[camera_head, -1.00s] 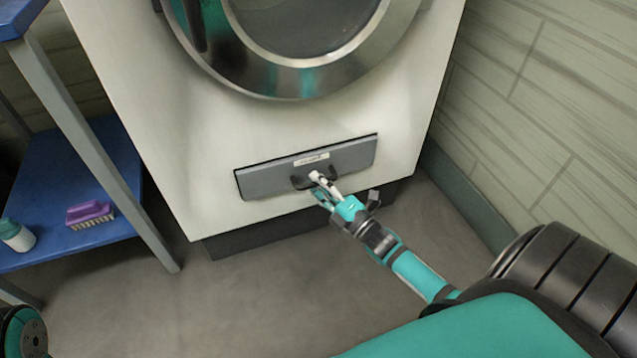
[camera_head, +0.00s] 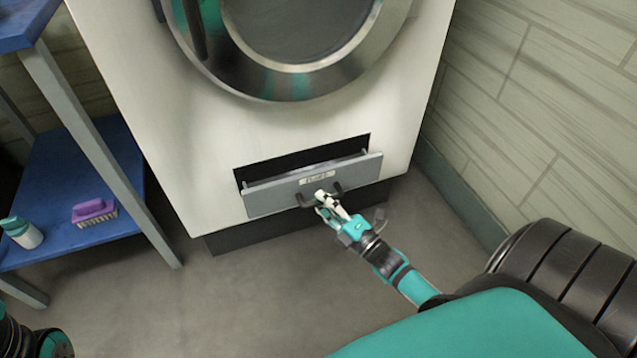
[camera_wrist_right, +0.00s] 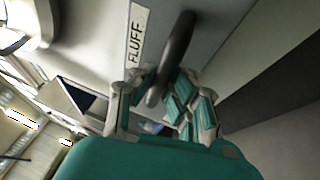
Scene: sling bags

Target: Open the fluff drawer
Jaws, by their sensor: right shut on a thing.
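The fluff drawer (camera_head: 275,195) is a grey panel low on the front of a white machine. It stands part way out, with a dark opening showing behind its top edge. Its label reads FLUFF in the right wrist view (camera_wrist_right: 137,38). The dark handle (camera_wrist_right: 178,50) sticks out from the panel. My right gripper (camera_head: 325,198) is shut on the handle, its fingers on either side of it in the right wrist view (camera_wrist_right: 155,100). The part of the handle between the fingers is partly hidden. My left gripper is not in view; only a bit of that arm shows at the lower left.
The white machine (camera_head: 150,110) has a round door (camera_head: 300,80) above the drawer. A blue shelf (camera_head: 75,245) at left holds a purple brush (camera_head: 93,210) and a white bottle (camera_head: 25,235). A tiled wall (camera_head: 540,120) stands at right. The floor before the drawer is clear.

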